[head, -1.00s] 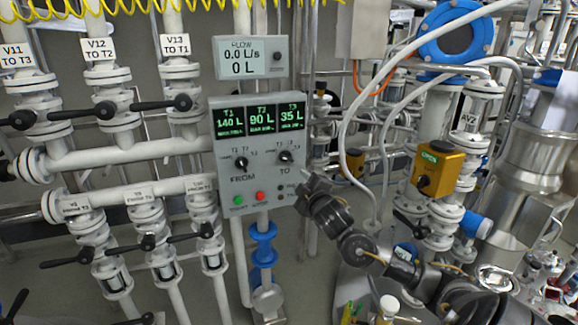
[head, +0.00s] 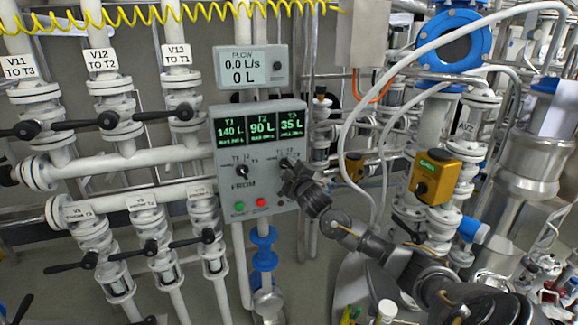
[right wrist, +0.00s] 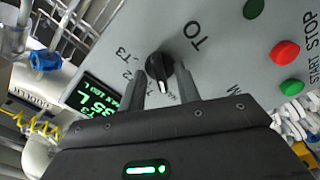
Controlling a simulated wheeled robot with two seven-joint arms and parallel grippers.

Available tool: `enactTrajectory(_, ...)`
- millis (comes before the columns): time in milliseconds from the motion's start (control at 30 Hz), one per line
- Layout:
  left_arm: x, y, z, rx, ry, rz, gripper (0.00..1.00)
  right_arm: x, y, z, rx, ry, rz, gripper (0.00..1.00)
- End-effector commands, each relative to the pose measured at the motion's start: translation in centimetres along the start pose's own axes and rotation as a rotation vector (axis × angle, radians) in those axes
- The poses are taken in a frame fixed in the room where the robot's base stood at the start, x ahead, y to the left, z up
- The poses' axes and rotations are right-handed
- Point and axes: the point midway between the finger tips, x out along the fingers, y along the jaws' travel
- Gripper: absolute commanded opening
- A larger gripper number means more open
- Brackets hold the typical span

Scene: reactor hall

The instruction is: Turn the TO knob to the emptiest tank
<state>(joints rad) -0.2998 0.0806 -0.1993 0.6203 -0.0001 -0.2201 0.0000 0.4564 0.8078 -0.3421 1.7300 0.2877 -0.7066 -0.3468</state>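The grey control panel (head: 222,150) shows T1 140 L, T2 90 L and T3 35 L on its displays (head: 262,126). The black TO knob (right wrist: 158,66) sits on its face, with its white mark toward the bottom of the right wrist view, away from the T3 label (right wrist: 122,54). A label near the mark is partly hidden. My right gripper (right wrist: 160,88) is open, with one finger on each side of the knob; I cannot tell whether either touches. In the head view my right gripper (head: 290,170) largely covers the knob. My left gripper is not in view.
The FROM knob (head: 242,170) is left of the TO knob. Green (head: 239,206) and red (head: 260,203) buttons lie below. The flow meter (head: 250,67) above reads 0.0 L/s and 0 L. Pipes with black valve handles (head: 150,246) stand left; white hoses hang right.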

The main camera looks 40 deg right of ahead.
Motion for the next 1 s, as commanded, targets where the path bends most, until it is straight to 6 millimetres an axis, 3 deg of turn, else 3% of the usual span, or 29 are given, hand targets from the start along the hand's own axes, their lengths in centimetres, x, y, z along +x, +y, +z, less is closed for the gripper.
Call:
enactTrajectory(367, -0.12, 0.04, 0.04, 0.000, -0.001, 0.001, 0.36, 0.52, -0.06, 0.01, 0.000, 0.000, -0.001, 0.31)
enactTrajectory(600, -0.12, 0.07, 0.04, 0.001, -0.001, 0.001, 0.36, 0.50, -0.04, 0.03, 0.000, 0.000, -0.001, 0.00)
enactTrajectory(1000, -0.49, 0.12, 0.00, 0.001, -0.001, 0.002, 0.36, 0.48, -0.03, 0.02, 0.041, -0.001, -0.002, 0.00)
